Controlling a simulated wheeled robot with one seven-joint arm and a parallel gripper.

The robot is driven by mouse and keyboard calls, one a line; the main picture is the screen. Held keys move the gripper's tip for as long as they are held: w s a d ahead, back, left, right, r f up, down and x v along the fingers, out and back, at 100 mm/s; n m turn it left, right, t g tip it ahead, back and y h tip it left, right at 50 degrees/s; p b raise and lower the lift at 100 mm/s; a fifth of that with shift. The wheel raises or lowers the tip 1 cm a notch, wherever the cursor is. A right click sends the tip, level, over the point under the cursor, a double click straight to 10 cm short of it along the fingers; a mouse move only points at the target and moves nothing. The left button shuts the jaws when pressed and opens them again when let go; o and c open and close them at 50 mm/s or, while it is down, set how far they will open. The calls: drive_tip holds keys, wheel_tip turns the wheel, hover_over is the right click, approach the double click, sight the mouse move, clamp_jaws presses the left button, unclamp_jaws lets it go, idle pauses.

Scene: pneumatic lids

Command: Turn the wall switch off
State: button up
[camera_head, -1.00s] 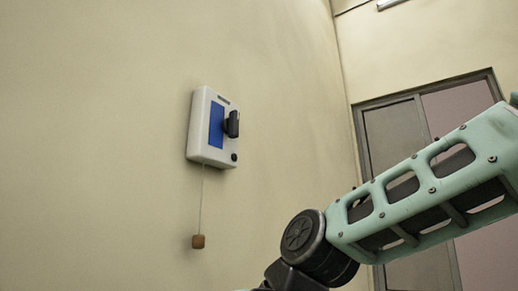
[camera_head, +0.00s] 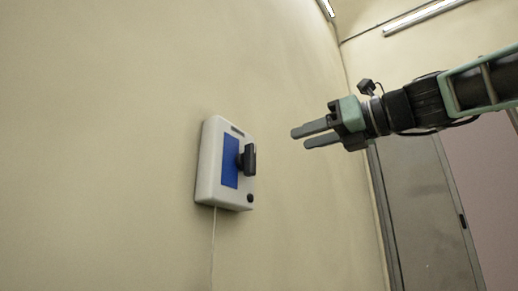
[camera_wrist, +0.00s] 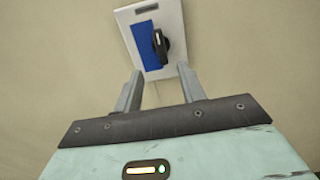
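The wall switch (camera_head: 210,165) is a white box on the beige wall, with a blue panel, a black knob (camera_head: 248,160) and a small black button below it. A cord hangs from its underside. My gripper (camera_head: 298,138) is to the right of the switch in the head view, its two fingers apart and empty, pointing towards the box. In the wrist view the switch (camera_wrist: 172,14) is ahead of the open fingers (camera_wrist: 131,92), at the top centre, with the knob (camera_wrist: 160,45) sticking out. The fingers do not touch the knob.
A grey door (camera_head: 425,200) stands behind my arm on the right. Strip lights (camera_head: 425,17) are at the upper right. The wall around the switch is bare, and the space between my gripper and the box is clear.

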sight(255, 154)
drive_tip(key=p+x, duration=0.4)
drive_tip(key=x, duration=0.7)
drive_tip(key=shift+w+a+r+p, duration=0.1)
drive_tip(key=shift+w+a+p, duration=0.15)
drive_tip(key=shift+p, duration=0.15)
drive_tip(key=shift+w+a, duration=0.4)
drive_tip(key=shift+a, duration=0.2)
clamp_jaws()
